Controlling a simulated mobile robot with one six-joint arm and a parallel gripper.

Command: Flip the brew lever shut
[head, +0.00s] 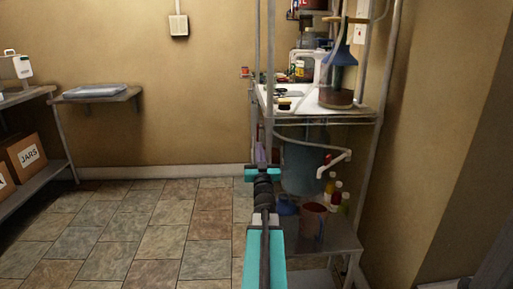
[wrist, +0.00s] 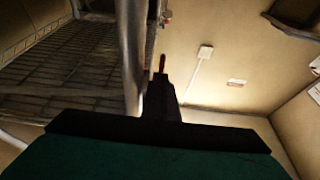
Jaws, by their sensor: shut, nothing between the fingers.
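A white tap with a red lever (head: 328,159) sticks out to the right from the blue-tinted bucket (head: 302,165) under the shelf's upper tier. The red lever is small here, and I cannot tell its exact angle. My gripper (head: 261,155) is at the shelf's left front post, left of the bucket and the tap and apart from the lever. In the wrist view my gripper (wrist: 159,82) shows as dark shut fingers with nothing held. A small red thing shows just past the fingertips there; I cannot tell what it is. The tap is not recognisable in the wrist view.
The metal shelf post (wrist: 131,50) stands close left of my fingers. A reddish mug (head: 313,220) and several bottles (head: 337,192) stand on the low shelf. A glass jug (head: 338,80) stands above. The tiled floor (head: 140,235) to the left is clear.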

